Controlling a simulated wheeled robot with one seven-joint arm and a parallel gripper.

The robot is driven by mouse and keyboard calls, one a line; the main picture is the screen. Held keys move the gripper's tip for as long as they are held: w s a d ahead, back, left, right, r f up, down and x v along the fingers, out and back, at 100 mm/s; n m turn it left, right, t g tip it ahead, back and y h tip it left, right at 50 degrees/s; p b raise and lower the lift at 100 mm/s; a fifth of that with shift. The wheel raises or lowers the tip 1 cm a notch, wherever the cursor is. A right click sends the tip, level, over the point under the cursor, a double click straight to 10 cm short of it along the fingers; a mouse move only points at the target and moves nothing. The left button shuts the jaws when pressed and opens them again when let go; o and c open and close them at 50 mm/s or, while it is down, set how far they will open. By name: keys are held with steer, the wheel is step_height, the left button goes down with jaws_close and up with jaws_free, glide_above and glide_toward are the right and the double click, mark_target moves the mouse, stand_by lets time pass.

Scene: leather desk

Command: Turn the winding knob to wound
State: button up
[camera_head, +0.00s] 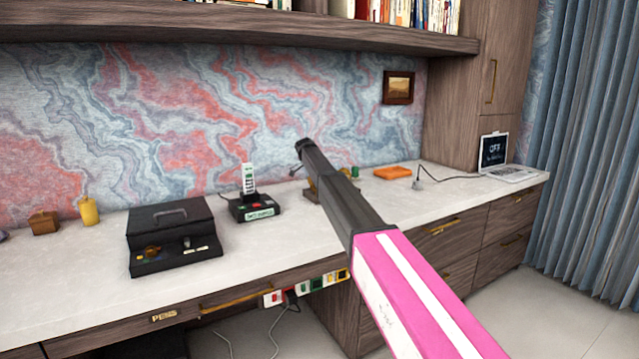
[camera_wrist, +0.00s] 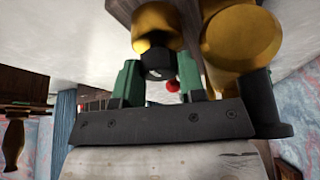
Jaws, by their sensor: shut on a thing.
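In the wrist view, my gripper (camera_wrist: 160,82) has two green fingers on either side of a small dark piece with a pale end, which I take to be the winding knob (camera_wrist: 156,62). The fingers are shut on it. It sits just by a gold cylinder (camera_wrist: 157,24) on a brown wooden device. A larger gold cylinder (camera_wrist: 240,38) is to the right. In the head view, the wooden device (camera_head: 312,193) is mostly hidden behind my arm, and the knob cannot be made out there. The knob's setting is not readable.
A black box with a handle (camera_head: 172,238), a black device with an upright handset (camera_head: 255,208) and a yellow candle (camera_head: 88,211) stand on the desk to the left. An orange block (camera_head: 392,172) and a laptop (camera_head: 494,150) are to the right. A shelf (camera_head: 250,25) hangs above.

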steer(key=shift+m, duration=0.3)
steer(key=o, duration=0.9)
steer(key=shift+o, duration=0.2)
steer(key=shift+w, duration=0.1)
